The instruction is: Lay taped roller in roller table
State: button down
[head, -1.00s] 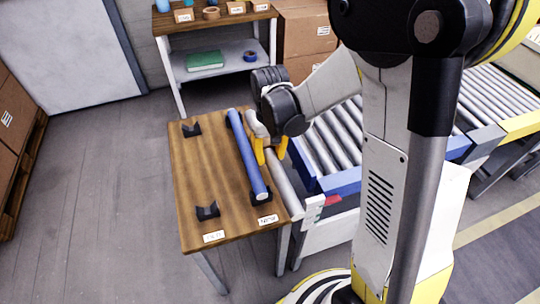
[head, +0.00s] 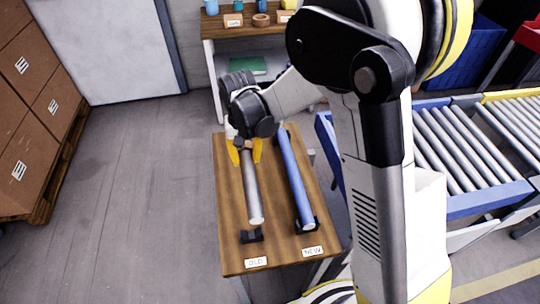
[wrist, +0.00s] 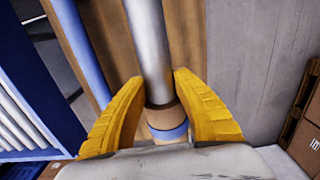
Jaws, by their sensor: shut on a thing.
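My gripper (head: 246,153) is shut on the taped roller (head: 252,188), a silver-grey tube, near its far end. In the wrist view the roller runs up between the yellow fingers (wrist: 160,105), with a tan band and a blue band (wrist: 168,133) close to them. The roller lies lengthwise over the OLD side of the wooden table (head: 232,215). Its near end is above or at a black cradle (head: 251,237); I cannot tell whether it touches. The far cradle on that side is hidden. The roller conveyor (head: 455,145) stands at the right.
A blue roller (head: 296,180) rests in the NEW cradles, parallel to the grey one; it also shows in the wrist view (wrist: 82,50). A shelf (head: 252,42) with small items stands behind. Cardboard boxes (head: 30,100) are at the left. The floor left of the table is clear.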

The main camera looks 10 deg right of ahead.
jog(key=shift+w+a+r, duration=0.1)
jog(key=shift+a, duration=0.55)
jog(key=shift+w+a+f, duration=0.1)
jog(key=shift+a+f, duration=0.15)
notch_tip(320, 180, down, 10)
jog(key=b, duration=0.7)
jog(key=shift+r, duration=0.15)
jog(key=c, duration=1)
grip_release()
notch_tip(320, 180, up, 12)
jog(key=shift+r, duration=0.1)
